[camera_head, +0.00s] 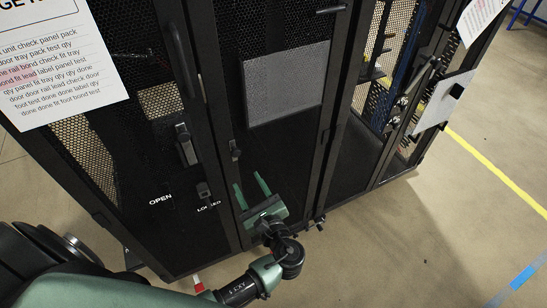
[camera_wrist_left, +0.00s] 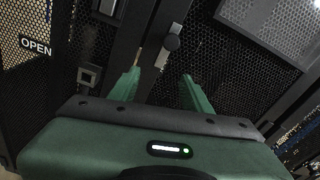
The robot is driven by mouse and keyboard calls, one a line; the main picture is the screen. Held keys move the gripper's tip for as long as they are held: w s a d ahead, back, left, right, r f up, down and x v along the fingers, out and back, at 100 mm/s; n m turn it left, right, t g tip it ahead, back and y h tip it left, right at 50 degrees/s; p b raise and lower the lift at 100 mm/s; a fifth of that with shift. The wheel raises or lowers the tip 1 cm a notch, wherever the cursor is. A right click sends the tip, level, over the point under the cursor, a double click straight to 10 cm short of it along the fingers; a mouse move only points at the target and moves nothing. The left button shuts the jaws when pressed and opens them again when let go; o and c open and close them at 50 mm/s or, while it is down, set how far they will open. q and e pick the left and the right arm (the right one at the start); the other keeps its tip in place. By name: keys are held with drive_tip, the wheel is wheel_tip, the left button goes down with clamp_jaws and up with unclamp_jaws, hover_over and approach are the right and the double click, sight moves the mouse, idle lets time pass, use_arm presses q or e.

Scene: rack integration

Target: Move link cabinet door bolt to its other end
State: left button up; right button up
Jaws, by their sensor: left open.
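The link cabinet door (camera_head: 275,140) is a black mesh door in a dark frame. A small dark knob with a pale metal piece beside it, which looks like the bolt (camera_head: 235,150), sits on the door's upright edge. The bolt also shows in the left wrist view (camera_wrist_left: 171,42), beyond the gap between my fingertips. My left gripper (camera_head: 248,180) is open and empty, with its two green fingers pointing toward the door just below the bolt. I cannot tell whether a finger touches the door. My right gripper is not in view.
The panel to the left carries a dark latch (camera_head: 187,145), a small square catch (camera_head: 203,190) and the labels OPEN and LOCKED. A tall handle (camera_head: 183,58) is above them. A printed sheet (camera_head: 52,70) hangs at the left. Open floor (camera_head: 440,230) lies to the right.

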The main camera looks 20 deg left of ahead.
sight(237, 154)
use_arm(q)
drive_tip(key=shift+y, duration=0.5)
drive_tip(key=w+a+r+p, duration=0.1)
drive_tip(key=w+a, duration=0.1)
drive_tip(key=w+a+r, duration=0.2)
drive_tip(key=shift+w+a+r+p, duration=0.2)
drive_tip(key=shift+r+p, duration=0.05)
drive_tip(key=shift+p, duration=0.15)
drive_tip(key=shift+w+a, duration=0.35)
drive_tip(key=shift+w, duration=0.05)
drive_tip(key=shift+a+f, duration=0.1)
clamp_jaws()
idle(0.5)
